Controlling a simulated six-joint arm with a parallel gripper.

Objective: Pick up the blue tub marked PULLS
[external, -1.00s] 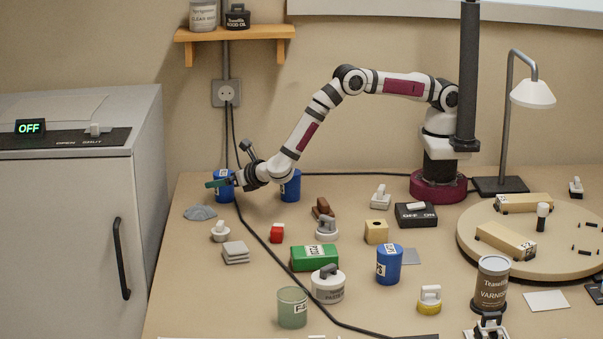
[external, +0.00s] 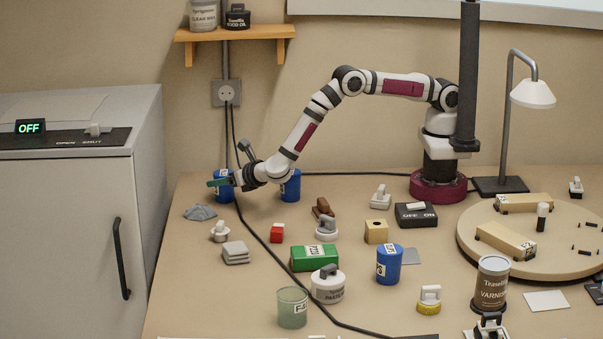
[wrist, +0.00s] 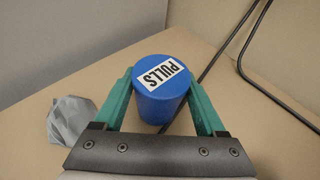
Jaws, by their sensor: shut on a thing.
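The blue tub marked PULLS (wrist: 165,104) stands upright between the green fingers of my gripper (wrist: 160,108) in the wrist view, its label facing up. In the external view the tub (external: 225,191) is at the back left of the bench, partly hidden by my gripper (external: 221,183). My gripper is shut on the tub, one finger on each side. I cannot tell any gap between the tub and the bench.
A second blue tub (external: 291,188) stands right behind my wrist, and a third (external: 389,265) stands further forward. The grey cabinet (external: 70,220) is to the left.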

